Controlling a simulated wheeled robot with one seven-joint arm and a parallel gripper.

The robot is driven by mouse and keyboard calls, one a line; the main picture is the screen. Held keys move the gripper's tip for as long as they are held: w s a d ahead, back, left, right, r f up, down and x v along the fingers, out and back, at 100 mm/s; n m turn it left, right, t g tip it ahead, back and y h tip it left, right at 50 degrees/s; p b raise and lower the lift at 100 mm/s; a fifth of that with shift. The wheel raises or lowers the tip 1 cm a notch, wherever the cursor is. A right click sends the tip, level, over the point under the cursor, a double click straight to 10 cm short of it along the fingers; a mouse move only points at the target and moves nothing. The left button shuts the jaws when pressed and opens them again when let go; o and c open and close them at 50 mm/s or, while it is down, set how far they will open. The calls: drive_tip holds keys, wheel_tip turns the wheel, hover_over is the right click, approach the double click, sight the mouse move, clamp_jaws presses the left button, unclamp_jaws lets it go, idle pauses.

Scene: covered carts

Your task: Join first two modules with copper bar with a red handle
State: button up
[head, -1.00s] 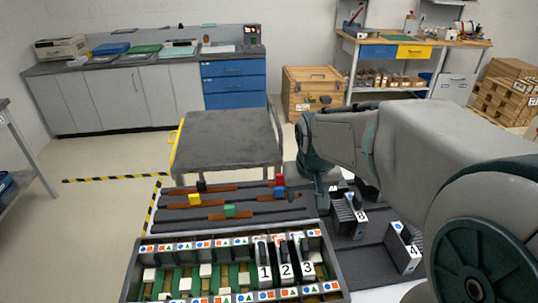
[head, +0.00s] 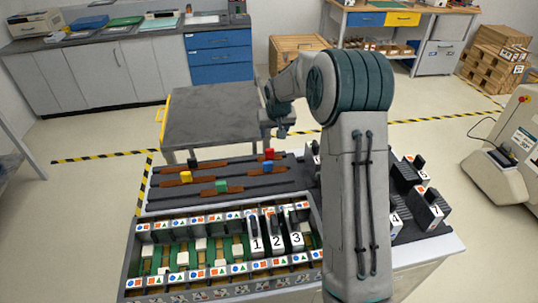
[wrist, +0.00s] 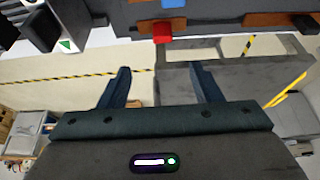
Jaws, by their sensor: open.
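The copper bar with a red handle (head: 269,154) lies in the back row of the dark bar rack, at its right end. The red handle (wrist: 162,32) also shows in the wrist view, beyond and between the fingertips. My gripper (wrist: 162,72) is open and empty, apart from the handle. In the head view my gripper (head: 279,132) hangs just behind the rack's back right corner. Module 1 (head: 257,244), module 2 (head: 277,241) and module 3 (head: 297,239) stand upright side by side in the grey crate (head: 128,262).
Bars with black (head: 192,162), yellow (head: 185,178), blue (head: 267,167) and green (head: 221,186) handles lie nearby in the rack. Module 4 (head: 395,220) and other modules stand on the right, partly behind my arm. An empty grey cart (head: 210,118) stands behind.

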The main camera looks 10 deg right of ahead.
drive_tip(key=p, duration=0.2)
hover_over(270, 150)
drive_tip(key=s, duration=0.2)
wheel_tip(270, 150, down, 8)
drive_tip(key=shift+d+r, duration=0.1)
drive_tip(key=shift+d, duration=0.05)
drive_tip(key=shift+a+p+x, duration=0.2)
drive_tip(key=shift+p+x, duration=0.7)
drive_tip(key=shift+x, duration=1.65)
drive_tip(key=c, duration=1.1)
